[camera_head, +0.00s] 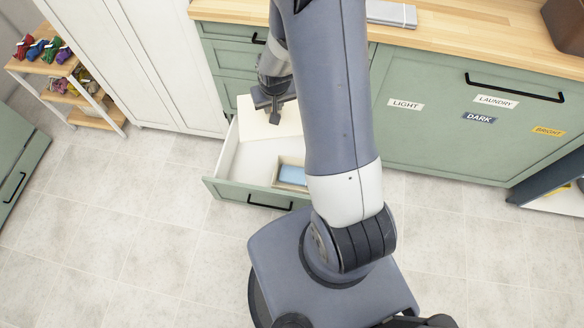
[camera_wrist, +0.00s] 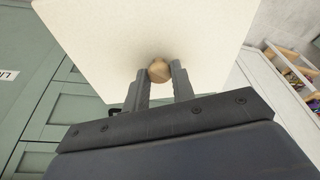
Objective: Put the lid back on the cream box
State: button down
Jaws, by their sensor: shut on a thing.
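My gripper (camera_wrist: 160,74) is shut on the round wooden knob (camera_wrist: 158,67) of a flat cream lid (camera_wrist: 125,30), which nearly fills the upper part of the wrist view. In the head view the lid (camera_head: 254,123) is held over the back of the open drawer, below my gripper (camera_head: 274,112). A cream-tan box (camera_head: 279,161) sits open in the drawer's front right, with something light blue inside. My arm hides its right side. The lid is apart from the box, behind and to its left in the picture.
The white-lined drawer (camera_head: 228,189) with a green front is pulled out from the green cabinet (camera_head: 430,120) under a wooden worktop (camera_head: 450,40). A white wardrobe (camera_head: 165,70) and a shelf (camera_head: 97,117) with colourful items stand left. The tiled floor at left is clear.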

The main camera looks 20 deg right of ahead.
jog(key=d+f+m+b, duration=0.2)
jog(key=d+f+b, duration=0.2)
jog(key=f+b, duration=1.6)
jog(key=d+f+m+h+b, duration=0.1)
jog(key=d+f+b, duration=0.3)
jog(key=f+b, duration=1.7)
jog(key=shift+w+f+m, duration=0.4)
jog(key=shift+w+f, duration=0.05)
jog(key=shift+f, duration=3.4)
jog(key=shift+f, duration=0.15)
jog(key=c, duration=1.1)
grip_release()
jog(key=shift+s, duration=0.1)
jog(key=shift+o, duration=0.5)
jog(key=o, duration=0.4)
jog(key=shift+c, duration=0.2)
